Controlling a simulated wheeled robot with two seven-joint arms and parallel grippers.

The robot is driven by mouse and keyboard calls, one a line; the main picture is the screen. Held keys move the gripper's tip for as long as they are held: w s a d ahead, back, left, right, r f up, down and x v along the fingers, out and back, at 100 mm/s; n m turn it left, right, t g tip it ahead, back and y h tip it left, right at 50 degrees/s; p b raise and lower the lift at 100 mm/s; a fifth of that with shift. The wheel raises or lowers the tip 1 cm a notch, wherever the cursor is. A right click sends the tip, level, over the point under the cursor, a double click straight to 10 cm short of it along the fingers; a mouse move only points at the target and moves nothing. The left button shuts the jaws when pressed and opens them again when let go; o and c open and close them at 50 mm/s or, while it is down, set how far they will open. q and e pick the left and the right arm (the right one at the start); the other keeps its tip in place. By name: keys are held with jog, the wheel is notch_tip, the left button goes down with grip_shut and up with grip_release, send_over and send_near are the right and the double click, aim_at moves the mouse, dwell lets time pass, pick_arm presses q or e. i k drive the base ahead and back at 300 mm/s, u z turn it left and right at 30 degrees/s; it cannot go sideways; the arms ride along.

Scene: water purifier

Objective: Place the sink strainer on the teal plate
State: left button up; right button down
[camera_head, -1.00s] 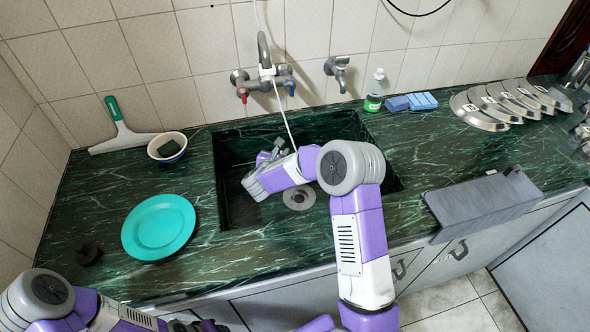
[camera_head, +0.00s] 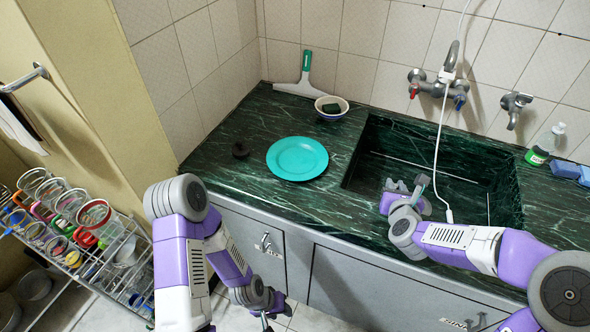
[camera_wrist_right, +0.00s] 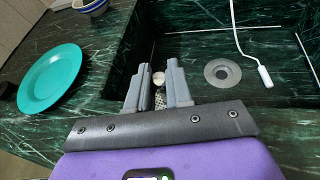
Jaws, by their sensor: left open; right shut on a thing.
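The sink strainer (camera_wrist_right: 158,80) is a small metal piece with a round knob and mesh, seen in the right wrist view. My right gripper (camera_wrist_right: 158,90) is shut on it. In the head view my right gripper (camera_head: 411,187) is at the sink's front left edge, right of the plate and apart from it; I cannot make out the strainer clearly there. The round teal plate (camera_head: 297,158) lies empty on the counter left of the sink, and shows at the left in the wrist view (camera_wrist_right: 50,78). My left gripper (camera_head: 267,314) is open and low, in front of the cabinets.
The sink basin (camera_head: 470,170) has a drain (camera_wrist_right: 222,72) and a white hose (camera_head: 441,150) hanging into it. A bowl with a dark sponge (camera_head: 331,107), a squeegee (camera_head: 305,80) and a black knob-like piece (camera_head: 240,149) surround the plate. A cup rack (camera_head: 95,250) stands at left.

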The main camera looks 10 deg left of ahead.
aim_at(297, 160)
jog(key=u, duration=1.2)
jog(key=i, duration=0.4)
jog(key=z, duration=0.5)
